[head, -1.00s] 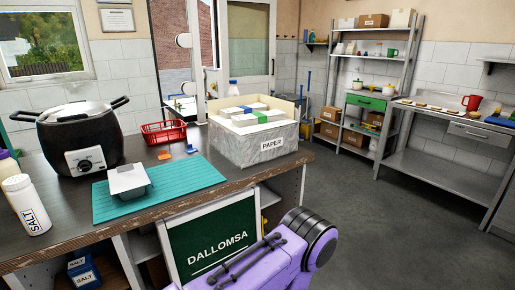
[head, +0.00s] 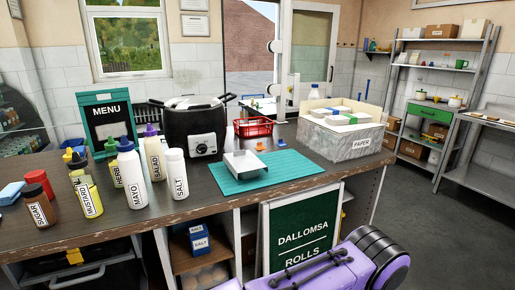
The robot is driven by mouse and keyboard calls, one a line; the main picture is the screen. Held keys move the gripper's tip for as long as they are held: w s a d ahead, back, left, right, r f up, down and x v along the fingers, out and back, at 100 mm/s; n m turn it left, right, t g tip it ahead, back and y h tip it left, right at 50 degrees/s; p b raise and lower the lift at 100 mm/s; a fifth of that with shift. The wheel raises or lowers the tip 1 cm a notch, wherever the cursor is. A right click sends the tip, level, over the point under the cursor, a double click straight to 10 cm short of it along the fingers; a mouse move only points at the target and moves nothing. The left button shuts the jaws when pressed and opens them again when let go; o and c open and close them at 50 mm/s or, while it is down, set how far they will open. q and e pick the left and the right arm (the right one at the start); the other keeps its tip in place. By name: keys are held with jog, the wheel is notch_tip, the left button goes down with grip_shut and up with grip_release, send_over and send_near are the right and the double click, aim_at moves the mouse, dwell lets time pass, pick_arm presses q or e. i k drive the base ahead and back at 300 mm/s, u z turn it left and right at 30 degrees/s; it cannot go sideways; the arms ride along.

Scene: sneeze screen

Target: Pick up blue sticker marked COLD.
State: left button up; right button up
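A small blue item (head: 284,141) lies on the dark counter between the red basket and the paper box. It may be the blue sticker, but no lettering on it is readable at this size. A small orange item (head: 261,146) lies just left of it. Neither of my grippers is in view. Only a purple and black part of my own body shows at the bottom right, in front of the counter.
A teal mat (head: 255,179) with a metal scale-like object (head: 247,163) lies nearer on the counter (head: 150,219). A black cooker (head: 194,130), red basket (head: 253,127) and PAPER box (head: 343,140) stand around it. Several bottles crowd the left. Floor at right is clear.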

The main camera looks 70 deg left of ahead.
aim_at(281, 144)
jog(key=k, duration=0.15)
jog(key=u, duration=1.15)
